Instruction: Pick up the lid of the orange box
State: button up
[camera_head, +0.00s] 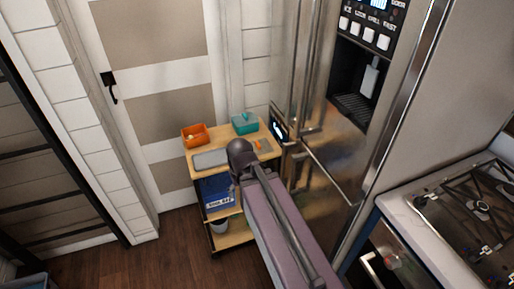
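The orange box (194,136) stands at the back left of a small wooden cart's top. It looks open, with a small pale thing inside. I see no lid on it. A small orange piece (258,145) shows on a grey mat at the cart's right, beside my arm; I cannot tell if it is the lid. My arm reaches in from the lower right, its dark joint over the front of the cart top. My gripper cannot be made out; it seems hidden behind the arm.
A teal box (245,124) with a knobbed lid stands at the cart's back right. A grey flat tray (211,159) lies at the front left of the cart top (220,139). A steel fridge (325,165) stands close on the right, a stove (475,210) further right.

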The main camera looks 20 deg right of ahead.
aim_at(258, 146)
jog(key=k, duration=1.35)
jog(key=u, duration=0.25)
jog(key=i, duration=1.6)
jog(key=z, duration=0.6)
jog(key=i, duration=0.35)
jog(key=z, duration=0.25)
